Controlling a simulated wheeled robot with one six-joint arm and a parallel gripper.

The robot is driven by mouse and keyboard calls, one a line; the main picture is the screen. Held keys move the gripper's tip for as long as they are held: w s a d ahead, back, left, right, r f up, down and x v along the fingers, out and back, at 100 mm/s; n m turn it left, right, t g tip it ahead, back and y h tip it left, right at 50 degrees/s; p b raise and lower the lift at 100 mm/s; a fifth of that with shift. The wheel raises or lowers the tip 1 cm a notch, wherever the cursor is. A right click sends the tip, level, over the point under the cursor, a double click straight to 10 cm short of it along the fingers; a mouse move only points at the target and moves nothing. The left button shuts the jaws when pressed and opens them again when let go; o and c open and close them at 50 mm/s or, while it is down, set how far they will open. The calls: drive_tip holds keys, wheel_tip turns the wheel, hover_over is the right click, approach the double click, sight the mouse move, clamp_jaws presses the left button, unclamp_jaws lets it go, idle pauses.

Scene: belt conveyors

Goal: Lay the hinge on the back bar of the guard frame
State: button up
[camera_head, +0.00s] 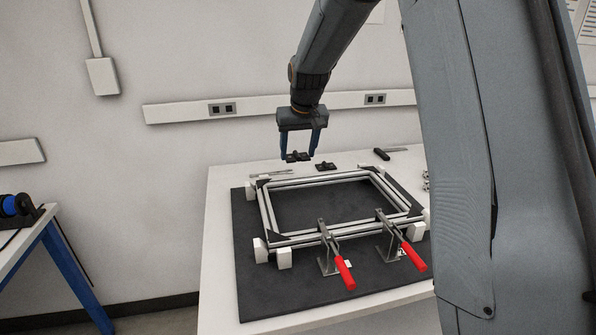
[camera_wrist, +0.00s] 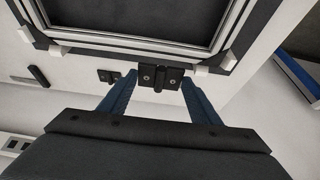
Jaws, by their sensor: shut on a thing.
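The guard frame (camera_head: 318,180), a rectangle of pale metal bars with dark corner pieces, lies on a dark mat. My gripper (camera_head: 298,155) is shut on a black hinge (camera_head: 295,158) and holds it above the rear of the table, behind and above the back bar. In the wrist view the held hinge (camera_wrist: 160,77) sits between the two blue fingers, close to the frame's bar (camera_wrist: 130,47) in the picture. Contact with the bar does not show. A second black hinge (camera_head: 326,166) lies on the white table behind the frame; it also shows in the wrist view (camera_wrist: 109,77).
Two clamps with red handles (camera_head: 344,272) stand at the frame's front bar. White blocks (camera_head: 261,250) sit around the frame. A dark-handled tool (camera_head: 382,154) lies at the table's back. A wall rail with sockets (camera_head: 222,108) runs behind the table.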

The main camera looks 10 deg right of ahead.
sight(297, 178)
drive_tip(key=shift+f+p, duration=0.7)
drive_tip(key=shift+f, duration=2.5)
drive_tip(key=shift+f, duration=0.15)
drive_tip(key=o, duration=1.1)
drive_tip(key=shift+c, duration=0.2)
drive_tip(key=shift+r, duration=0.4)
drive_tip(key=b+v, duration=0.3)
drive_tip(key=v, duration=0.8)
drive_tip(key=shift+s+r, duration=0.25)
drive_tip(key=shift+s, duration=0.1)
